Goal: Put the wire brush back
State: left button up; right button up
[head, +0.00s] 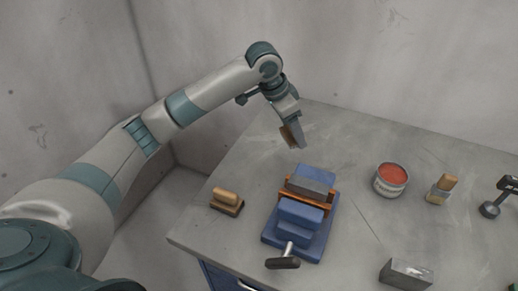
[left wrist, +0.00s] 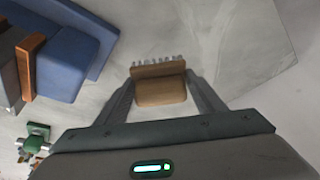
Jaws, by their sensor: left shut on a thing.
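My left gripper (head: 294,140) is shut on the wire brush (head: 287,135), held above the far left part of the table (head: 345,128). In the left wrist view the brush (left wrist: 160,88) is a wooden block between the two fingers (left wrist: 160,98), with a row of pale bristles along its far edge. In the head view a finger partly hides it. The brush appears clear of the blue vise (head: 315,172), which stands nearer the front. My right gripper is not in view.
A wooden-handled block (head: 227,201) sits left of the vise, which has a grey block (head: 310,186) between orange jaws. To the right are a red-topped can (head: 391,178), a wood-and-metal piece (head: 442,188), a grey block (head: 407,274) and a dark tool (head: 492,207). The table's back left is clear.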

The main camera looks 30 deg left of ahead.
aim_at(263, 155)
pick_arm(q)
jog(key=a+f, duration=0.1)
jog(key=a, duration=0.2)
jog(key=s+a+f+p, duration=0.1)
jog(key=a+f, duration=0.1)
jog(key=a, duration=0.1)
jog(key=a+f+p, duration=0.1)
jog(key=a+f, duration=0.1)
jog(key=a, duration=0.1)
jog(key=shift+s, duration=0.15)
jog(key=shift+a+f+p, duration=0.35)
jog(key=shift+a+f, duration=0.05)
jog(key=shift+a, duration=0.05)
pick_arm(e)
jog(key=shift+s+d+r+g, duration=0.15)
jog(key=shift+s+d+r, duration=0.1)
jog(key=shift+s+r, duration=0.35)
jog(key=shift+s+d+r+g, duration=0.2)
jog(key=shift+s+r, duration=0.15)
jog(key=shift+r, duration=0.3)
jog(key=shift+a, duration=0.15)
pick_arm(q)
jog(key=shift+s+f+p, duration=0.1)
jog(key=shift+f+p, duration=0.2)
jog(key=shift+f, duration=0.3)
notch_tip(263, 155, down, 3)
jog(key=shift+r+p, duration=0.15)
jog(key=shift+p, duration=0.3)
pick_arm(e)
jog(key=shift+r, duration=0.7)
